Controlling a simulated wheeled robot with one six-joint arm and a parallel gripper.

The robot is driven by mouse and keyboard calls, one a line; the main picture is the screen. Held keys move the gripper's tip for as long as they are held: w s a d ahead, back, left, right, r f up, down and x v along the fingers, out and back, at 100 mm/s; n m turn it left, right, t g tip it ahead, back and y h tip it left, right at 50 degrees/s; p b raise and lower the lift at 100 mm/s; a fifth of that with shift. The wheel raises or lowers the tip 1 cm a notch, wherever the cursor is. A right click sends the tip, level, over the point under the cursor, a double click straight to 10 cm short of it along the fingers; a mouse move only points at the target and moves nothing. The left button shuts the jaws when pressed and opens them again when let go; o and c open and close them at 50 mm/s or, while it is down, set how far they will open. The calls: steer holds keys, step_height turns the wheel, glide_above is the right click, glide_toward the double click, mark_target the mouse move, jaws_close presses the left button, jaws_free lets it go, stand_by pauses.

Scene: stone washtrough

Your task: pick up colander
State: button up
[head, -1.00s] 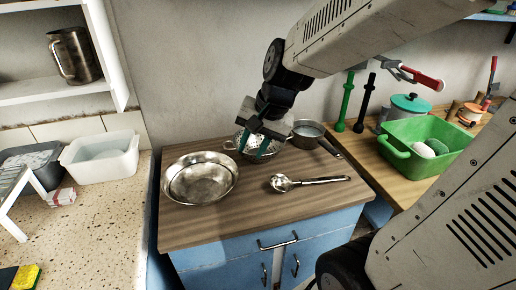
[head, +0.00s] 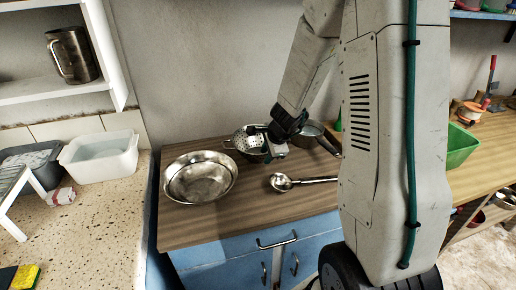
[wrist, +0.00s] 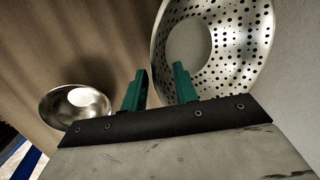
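The colander (head: 240,139) is a silver metal bowl with many holes, at the back of the wooden counter in the head view. In the wrist view the colander (wrist: 232,75) fills the upper right, its holed inside showing. My gripper (head: 270,143) is at the colander's right side in the head view. In the wrist view its two green fingers (wrist: 159,88) stand apart, with the colander's near rim edge appearing between them. I cannot tell whether either finger touches it. My gripper hides part of the colander's right side in the head view.
A wide metal bowl (head: 200,180) stands left on the counter (head: 235,218). A ladle (head: 282,182) lies in front of the colander. A dark saucepan (head: 309,131) stands close on the right. The wall is right behind. A green tub (head: 461,147) is partly hidden by my arm.

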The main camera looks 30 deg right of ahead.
mark_target(261, 164)
steer(key=shift+x, duration=2.1)
steer(key=shift+d, duration=0.1)
steer(key=shift+c, duration=0.2)
jaws_close()
